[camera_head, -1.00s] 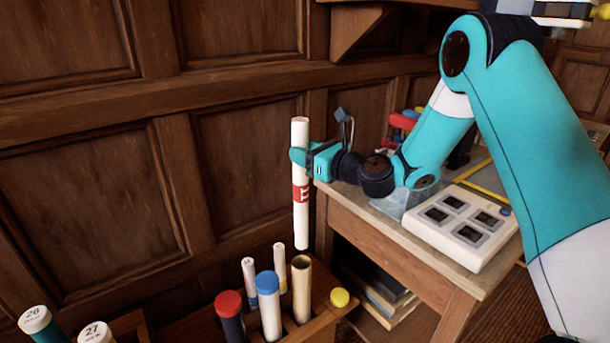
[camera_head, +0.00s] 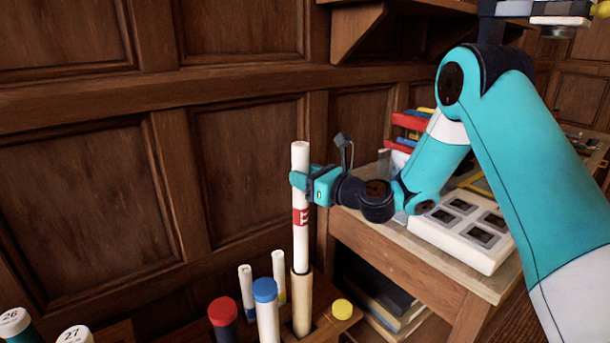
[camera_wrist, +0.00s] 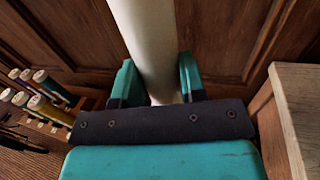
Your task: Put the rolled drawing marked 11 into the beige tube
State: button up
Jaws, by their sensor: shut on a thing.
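A long white rolled drawing (camera_head: 301,245) with a red label stands upright. The label's marking is sideways and only partly visible, so I cannot read the full number. My gripper (camera_head: 300,181) is shut on the roll's upper part; the wrist view shows the roll (camera_wrist: 151,45) between the two teal fingers of my gripper (camera_wrist: 153,90). The open beige tube (camera_head: 302,305) stands directly below. The roll's lower end is at the tube's mouth and appears to be inside it; the end itself is hidden.
A blue-capped tube (camera_head: 266,312), a red-capped tube (camera_head: 223,318) and slim white rolls (camera_head: 246,288) stand close left of the beige tube. A yellow cap (camera_head: 342,308) is on its right. A wooden desk (camera_head: 440,262) with a white device (camera_head: 462,230) stands at right. The panelled wall is behind.

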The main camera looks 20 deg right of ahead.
jog(key=shift+f+b, duration=4.9)
jog(key=shift+f, duration=2.4)
jog(key=o, duration=1)
jog(key=b, duration=1.6)
send_near(307, 230)
jog(key=v, duration=0.7)
jog(key=shift+a, duration=0.15)
